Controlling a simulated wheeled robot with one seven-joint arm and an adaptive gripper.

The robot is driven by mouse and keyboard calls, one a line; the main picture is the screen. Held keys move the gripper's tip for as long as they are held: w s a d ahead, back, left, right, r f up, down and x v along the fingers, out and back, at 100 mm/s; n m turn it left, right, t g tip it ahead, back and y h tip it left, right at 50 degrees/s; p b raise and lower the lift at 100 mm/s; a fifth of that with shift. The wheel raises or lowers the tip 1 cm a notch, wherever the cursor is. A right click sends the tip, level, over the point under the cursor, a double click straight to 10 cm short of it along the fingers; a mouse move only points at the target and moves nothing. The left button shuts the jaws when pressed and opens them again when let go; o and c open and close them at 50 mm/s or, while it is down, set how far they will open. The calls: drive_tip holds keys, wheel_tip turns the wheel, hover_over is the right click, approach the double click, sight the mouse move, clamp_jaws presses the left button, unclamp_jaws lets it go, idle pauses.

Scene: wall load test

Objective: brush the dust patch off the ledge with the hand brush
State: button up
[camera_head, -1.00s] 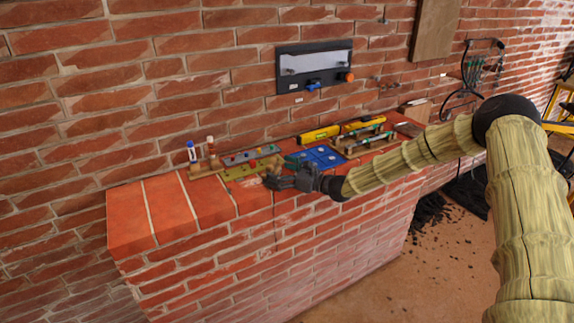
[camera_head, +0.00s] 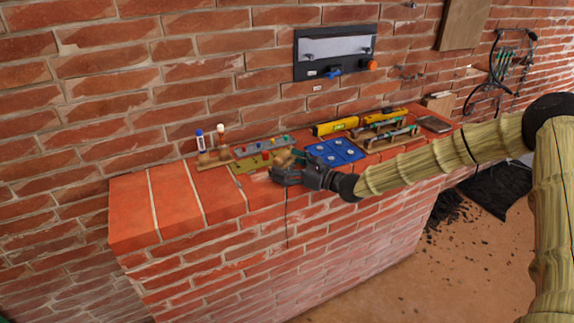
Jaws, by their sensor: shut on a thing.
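My dark gripper (camera_head: 283,178) is low over the front part of the red brick ledge (camera_head: 131,205), its fingers pointing left. It is shut on a small tan thing (camera_head: 284,158), which looks like the hand brush. The fingers hide part of it, and its bristles cannot be made out. A faint pale patch (camera_head: 261,177) on the ledge just left of the fingertips may be the dust patch. It is too small to be sure, and I cannot tell whether the brush touches it.
Yellow levels (camera_head: 336,126) lie behind. The ledge's left end is clear.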

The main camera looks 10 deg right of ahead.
sight(268, 169)
drive_tip(key=shift+s+a+r, duration=0.1)
drive_tip(key=shift+s+a, duration=0.05)
drive_tip(key=shift+a, duration=0.45)
drive_tip(key=shift+s+a, duration=0.1)
drive_tip(key=shift+a, duration=0.5)
drive_tip(key=shift+s+a+f, duration=0.15)
drive_tip(key=shift+s+a, duration=0.2)
drive_tip(key=shift+a, duration=0.45)
drive_tip(key=shift+s+a+f, duration=0.1)
drive_tip(key=shift+s+a, duration=0.2)
drive_tip(key=shift+a, duration=0.45)
